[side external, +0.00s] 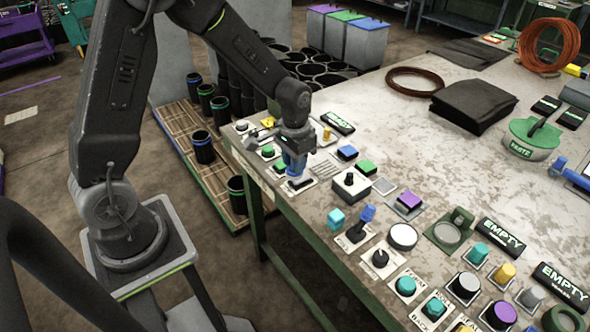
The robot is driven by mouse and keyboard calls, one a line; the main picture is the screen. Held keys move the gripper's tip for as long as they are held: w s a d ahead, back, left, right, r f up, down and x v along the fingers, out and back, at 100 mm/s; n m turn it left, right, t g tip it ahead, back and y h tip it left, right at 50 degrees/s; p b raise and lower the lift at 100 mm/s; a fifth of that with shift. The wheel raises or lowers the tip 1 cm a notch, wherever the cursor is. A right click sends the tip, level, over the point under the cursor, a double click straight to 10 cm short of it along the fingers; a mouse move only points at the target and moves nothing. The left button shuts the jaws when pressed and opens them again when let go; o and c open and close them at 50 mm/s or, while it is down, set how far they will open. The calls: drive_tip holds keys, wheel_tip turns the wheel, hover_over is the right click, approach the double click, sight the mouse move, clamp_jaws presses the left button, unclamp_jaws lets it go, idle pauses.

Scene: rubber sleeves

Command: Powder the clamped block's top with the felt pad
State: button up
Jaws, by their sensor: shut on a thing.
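My gripper (294,164) is at the near-left end of the bench, low over the bench top. It is shut on a small blue piece (294,167), mostly covered by the jaws. Whether this is the felt pad's handle I cannot tell, nor whether it touches the dark flat piece (301,183) just below. A purple-topped block (410,200) sits on a dark plate farther right. I cannot tell for sure which block is the clamped one.
Several coloured blocks and knobs crowd the bench's near edge, with EMPTY signs (502,236). The bench middle (440,165) is fairly clear. Black sleeves (203,146) stand on a floor pallet.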

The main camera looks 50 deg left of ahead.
drive_tip(key=r, duration=0.6)
drive_tip(key=shift+w+d+r, duration=0.2)
drive_tip(key=shift+w+d, duration=0.05)
drive_tip(key=shift+w, duration=0.05)
drive_tip(key=w+d, duration=0.4)
drive_tip(key=d, duration=0.5)
drive_tip(key=w+d, duration=0.4)
drive_tip(key=d, duration=0.4)
drive_tip(key=w+d, duration=0.4)
drive_tip(key=d, duration=0.5)
drive_tip(key=shift+s+a+f, duration=0.1)
drive_tip(key=shift+a+f, duration=0.05)
drive_tip(key=shift+f, duration=2.65)
drive_tip(key=shift+s+a+f, duration=0.1)
drive_tip(key=shift+f, duration=2.7)
drive_tip(key=shift+f, duration=0.6)
wheel_tip(320, 180, up, 7)
drive_tip(key=shift+a, duration=0.1)
